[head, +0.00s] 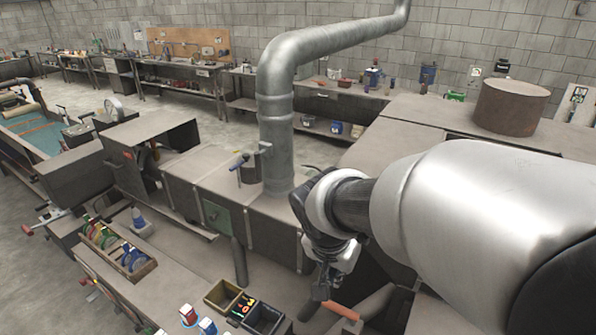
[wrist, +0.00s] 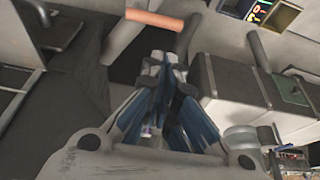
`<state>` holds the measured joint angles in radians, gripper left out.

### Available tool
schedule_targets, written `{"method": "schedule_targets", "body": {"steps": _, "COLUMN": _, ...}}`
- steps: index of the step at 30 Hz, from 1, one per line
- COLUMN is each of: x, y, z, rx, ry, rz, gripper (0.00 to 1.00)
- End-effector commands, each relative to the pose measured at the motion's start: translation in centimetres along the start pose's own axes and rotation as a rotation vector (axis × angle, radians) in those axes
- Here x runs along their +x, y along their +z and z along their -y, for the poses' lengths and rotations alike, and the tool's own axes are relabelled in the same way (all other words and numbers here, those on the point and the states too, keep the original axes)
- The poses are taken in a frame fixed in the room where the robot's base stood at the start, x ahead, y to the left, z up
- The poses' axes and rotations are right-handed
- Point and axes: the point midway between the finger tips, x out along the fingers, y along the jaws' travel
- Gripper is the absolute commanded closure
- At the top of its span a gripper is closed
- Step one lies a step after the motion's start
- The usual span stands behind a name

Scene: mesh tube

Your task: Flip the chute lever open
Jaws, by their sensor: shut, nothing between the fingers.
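The lever with an orange-brown cylindrical handle (head: 342,311) is near the bottom of the head view, just right of my gripper. In the wrist view its handle (wrist: 155,19) lies across the top, ahead of my fingertips, with a dark arm running down from its right end. My gripper (wrist: 164,62) is shut and empty, its blue-sided fingers together. In the head view my gripper (head: 321,291) points down, partly hidden by my own wrist. The fingertips are close to the lever's dark arm; I cannot tell whether they touch it.
A grey tube (head: 376,301) shows beside the lever, partly hidden by my arm. Bins (head: 222,294) with small coloured items stand left of the lever. A thick metal duct (head: 277,130) rises from the grey cabinets behind my gripper. A wooden tray (head: 100,233) holds coloured spools.

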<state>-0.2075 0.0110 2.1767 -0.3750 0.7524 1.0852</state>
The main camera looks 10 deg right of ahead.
Motion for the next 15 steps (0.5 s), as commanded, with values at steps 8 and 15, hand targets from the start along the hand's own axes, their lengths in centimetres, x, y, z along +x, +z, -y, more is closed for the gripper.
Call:
{"method": "schedule_targets", "body": {"steps": 8, "x": 4.0, "y": 0.1, "z": -0.1, "rx": 0.0, "ry": 0.006, "rz": 0.004, "gripper": 1.0}}
{"method": "schedule_targets", "body": {"steps": 15, "x": 8.1, "y": 0.1, "z": -0.1, "rx": 0.001, "ry": 0.004, "rz": 0.004, "gripper": 1.0}}
